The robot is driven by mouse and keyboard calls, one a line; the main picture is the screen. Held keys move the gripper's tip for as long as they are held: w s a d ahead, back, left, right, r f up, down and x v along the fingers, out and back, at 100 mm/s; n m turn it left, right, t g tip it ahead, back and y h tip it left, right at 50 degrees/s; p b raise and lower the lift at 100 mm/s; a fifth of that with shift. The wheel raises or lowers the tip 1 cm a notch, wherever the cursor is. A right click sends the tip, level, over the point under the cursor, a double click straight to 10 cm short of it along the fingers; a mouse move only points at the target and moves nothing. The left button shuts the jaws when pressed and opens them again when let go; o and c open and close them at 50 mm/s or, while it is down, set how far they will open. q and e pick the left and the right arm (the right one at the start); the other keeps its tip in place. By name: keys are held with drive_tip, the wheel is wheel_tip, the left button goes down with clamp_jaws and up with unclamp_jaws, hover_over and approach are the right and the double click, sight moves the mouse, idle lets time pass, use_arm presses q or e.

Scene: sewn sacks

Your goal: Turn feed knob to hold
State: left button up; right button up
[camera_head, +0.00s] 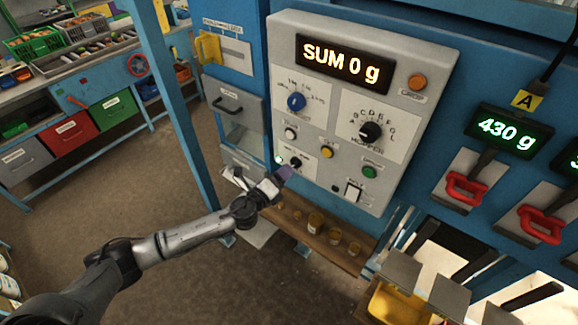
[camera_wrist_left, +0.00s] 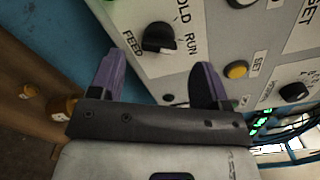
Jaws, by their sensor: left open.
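The feed knob (camera_head: 296,163) is small and black on a white plate, low on the left of the grey control panel. In the left wrist view the feed knob (camera_wrist_left: 158,38) stands beside the word FEED, with RUN and a partly cut-off HOLD around it. I cannot tell which mark it points to. My left gripper (camera_head: 276,178) is just below the knob in the head view. In the left wrist view my left gripper (camera_wrist_left: 156,72) is open, its purple-tipped fingers apart and empty, with the knob beyond the gap between them. My right gripper is not in view.
A yellow button (camera_head: 327,152), a green button (camera_head: 369,172), a blue knob (camera_head: 296,102) and the black hopper knob (camera_head: 370,132) sit nearby on the panel. The display (camera_head: 343,64) reads SUM 0 g. A wooden shelf (camera_head: 297,233) with small jars lies below.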

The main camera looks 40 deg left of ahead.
sight(294, 164)
use_arm(q)
drive_tip(key=shift+w+a, duration=0.1)
drive_tip(key=shift+w, duration=2.05)
drive_tip(key=shift+c, duration=0.6)
drive_tip(key=c, duration=0.8)
